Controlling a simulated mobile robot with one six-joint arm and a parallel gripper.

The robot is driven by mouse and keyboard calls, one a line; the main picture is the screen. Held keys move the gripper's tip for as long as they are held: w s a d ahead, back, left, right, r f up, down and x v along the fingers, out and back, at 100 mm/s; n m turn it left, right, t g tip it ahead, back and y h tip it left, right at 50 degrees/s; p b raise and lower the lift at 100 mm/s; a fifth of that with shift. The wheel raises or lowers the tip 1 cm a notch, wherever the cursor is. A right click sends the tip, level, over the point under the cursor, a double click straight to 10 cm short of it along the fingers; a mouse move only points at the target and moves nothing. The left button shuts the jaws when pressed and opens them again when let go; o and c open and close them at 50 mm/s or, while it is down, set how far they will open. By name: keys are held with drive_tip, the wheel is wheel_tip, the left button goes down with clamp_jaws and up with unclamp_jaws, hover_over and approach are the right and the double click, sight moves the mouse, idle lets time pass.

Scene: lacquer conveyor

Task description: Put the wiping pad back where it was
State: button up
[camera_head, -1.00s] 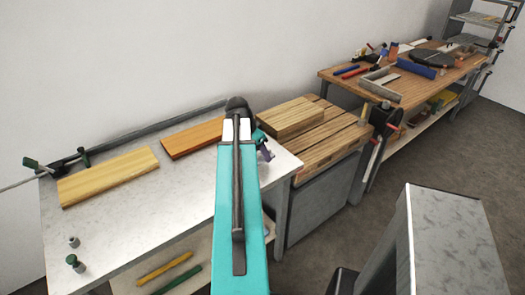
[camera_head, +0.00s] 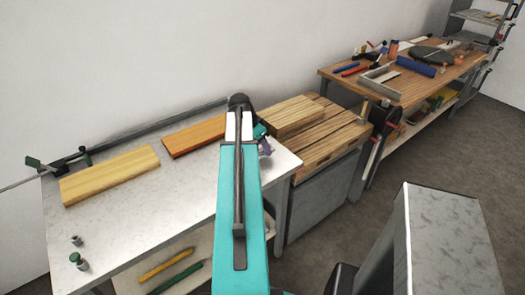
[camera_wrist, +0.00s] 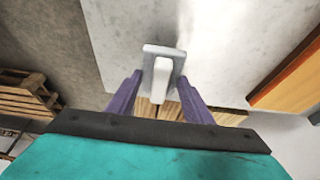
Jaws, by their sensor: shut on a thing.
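The wiping pad (camera_wrist: 178,54), a pale grey flat block with a lighter raised grip, is between the purple fingers of my gripper (camera_wrist: 159,84) in the wrist view. My gripper is shut on it. In the head view my gripper (camera_head: 265,147) shows only partly past my teal arm, near the right end of the white-topped bench (camera_head: 150,215). I cannot make out the pad there. In the wrist view the pad appears over the bench top near its edge; whether it touches the surface I cannot tell.
A yellow board (camera_head: 110,174) and an orange board (camera_head: 195,136) lie on the bench, with clamps at its left. A slatted wooden stand (camera_head: 330,130) bearing a wood block (camera_head: 292,118) adjoins on the right. A tool-covered workbench (camera_head: 410,85) stands farther back. The bench's front middle is clear.

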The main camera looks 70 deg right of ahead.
sight(262, 151)
drive_tip(key=shift+f+p, duration=0.55)
drive_tip(key=shift+f, duration=0.95)
drive_tip(key=shift+f, duration=0.15)
drive_tip(key=o, duration=1)
drive_tip(key=shift+r, duration=0.3)
drive_tip(key=shift+b+v, duration=1.4)
drive_tip(key=shift+v, duration=4.5)
drive_tip(key=shift+a+f, duration=0.1)
drive_tip(key=shift+a, duration=0.05)
